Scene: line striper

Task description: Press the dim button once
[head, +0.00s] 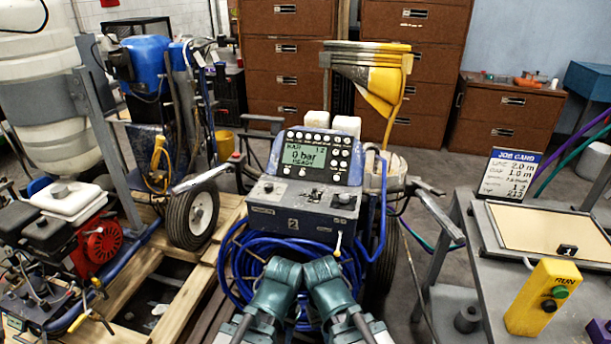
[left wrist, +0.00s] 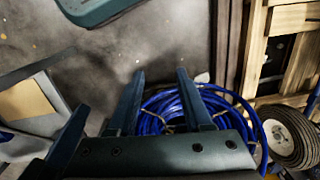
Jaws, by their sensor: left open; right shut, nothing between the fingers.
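The striper's control console (head: 317,160) faces me at the centre of the head view. Its lit green display (head: 303,157) reads "0 bar" and "READY". Round pale buttons stand around the display; their labels are too small to read, so I cannot tell which one is the dim button. My right gripper (head: 354,318) is low in front of the striper, below and apart from the console; its fingertips are hard to make out. My left gripper's dark fingers (left wrist: 158,80) are apart and empty in the left wrist view, above a coiled blue hose (left wrist: 180,108).
The hose coil (head: 245,275) hangs below the console. A grey bench at right holds a job card (head: 511,172), a framed board (head: 550,228) and a yellow RUN box (head: 541,297) with a green and a black button. A wooden pallet (head: 120,300) and machines crowd the left.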

